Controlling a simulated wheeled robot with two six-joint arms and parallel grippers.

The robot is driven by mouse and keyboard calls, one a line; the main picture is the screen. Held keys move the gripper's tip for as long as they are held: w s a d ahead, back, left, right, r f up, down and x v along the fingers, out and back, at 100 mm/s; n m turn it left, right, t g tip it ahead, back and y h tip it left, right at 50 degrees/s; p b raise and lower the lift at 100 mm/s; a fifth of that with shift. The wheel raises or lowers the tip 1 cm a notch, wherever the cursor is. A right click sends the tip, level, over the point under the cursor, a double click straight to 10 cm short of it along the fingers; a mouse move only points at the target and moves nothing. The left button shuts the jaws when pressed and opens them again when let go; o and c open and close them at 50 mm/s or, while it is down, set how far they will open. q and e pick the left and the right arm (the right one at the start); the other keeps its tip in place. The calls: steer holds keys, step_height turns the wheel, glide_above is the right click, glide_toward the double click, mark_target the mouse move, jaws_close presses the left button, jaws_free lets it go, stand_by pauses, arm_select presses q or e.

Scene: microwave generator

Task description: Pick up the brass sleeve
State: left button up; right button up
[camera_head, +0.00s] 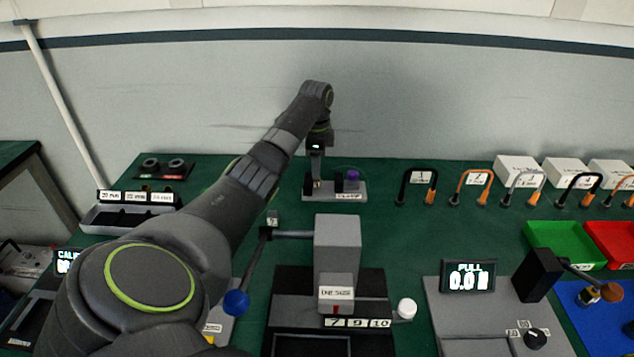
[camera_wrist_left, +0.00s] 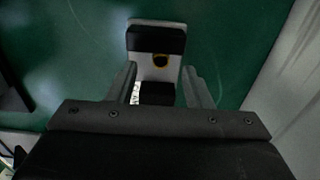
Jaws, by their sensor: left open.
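My left gripper (camera_head: 316,182) points down over the fixture's left part. In the left wrist view its open fingers (camera_wrist_left: 160,85) stand either side of the fixture, with nothing gripped. My right gripper is not seen.
A grey press (camera_head: 337,245) with a blue-knobbed lever stands in front. Several padlock-like hooped pieces (camera_head: 417,187) stand to the right, near green (camera_head: 565,243) and red trays. A labelled rack (camera_head: 130,212) lies left. The wall is close behind.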

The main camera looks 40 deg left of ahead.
mark_target(317, 182)
arm_select(q)
step_height(317, 182, down, 5)
steer(key=shift+w+r+p, duration=0.15)
steer(key=shift+r+p, duration=0.05)
steer(key=shift+p, duration=0.1)
steer(key=shift+c, duration=0.2)
jaws_close()
